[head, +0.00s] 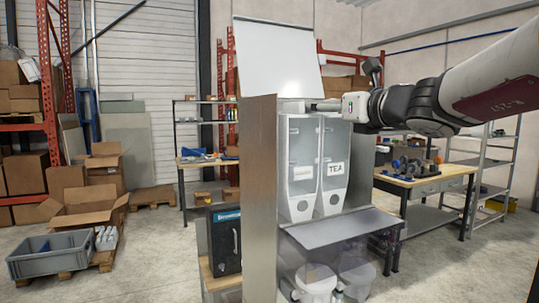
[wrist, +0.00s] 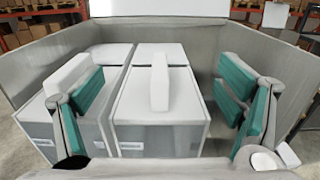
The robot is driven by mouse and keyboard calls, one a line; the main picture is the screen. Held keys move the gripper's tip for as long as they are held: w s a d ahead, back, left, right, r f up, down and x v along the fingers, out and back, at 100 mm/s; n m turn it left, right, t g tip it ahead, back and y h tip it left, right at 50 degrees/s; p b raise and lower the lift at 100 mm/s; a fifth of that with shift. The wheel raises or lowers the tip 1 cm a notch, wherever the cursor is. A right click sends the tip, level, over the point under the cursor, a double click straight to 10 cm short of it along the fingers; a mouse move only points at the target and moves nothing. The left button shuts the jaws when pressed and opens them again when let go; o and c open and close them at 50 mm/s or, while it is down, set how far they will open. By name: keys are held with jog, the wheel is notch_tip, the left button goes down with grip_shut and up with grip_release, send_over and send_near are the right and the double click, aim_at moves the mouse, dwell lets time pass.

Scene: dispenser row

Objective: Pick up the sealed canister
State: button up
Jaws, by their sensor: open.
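Two pale, tall canisters stand side by side in the dispenser housing in the head view. The right canister (head: 332,178) bears a label reading TEA; the left canister (head: 301,170) has a label too small to read. I cannot tell which one is sealed. In the wrist view, one grey canister with a raised white lid grip (wrist: 159,85) lies centrally between my gripper's (wrist: 165,105) spread fingers. The other canister (wrist: 60,85) is to its left, partly behind the left teal finger. My gripper is open and empty; its fingers are not clear in the head view.
The housing's metal side panel (head: 258,195) rises on the left, and a raised white panel (head: 278,60) stands above. A grey shelf (head: 340,226) projects below the canisters, over white round containers (head: 318,280). A workbench (head: 425,183) stands behind right.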

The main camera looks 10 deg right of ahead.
jog(key=shift+w+a, duration=0.2)
jog(key=shift+w, duration=0.5)
grip_shut()
jog(key=shift+r, duration=0.1)
jog(key=shift+s+r, duration=0.25)
jog(key=shift+r, duration=0.15)
notch_tip(320, 180, up, 6)
jog(key=shift+r+p, duration=0.1)
jog(key=shift+p, duration=0.65)
jog(key=v, duration=1.9)
jog(key=shift+s+d, duration=0.15)
jog(key=shift+s, duration=0.1)
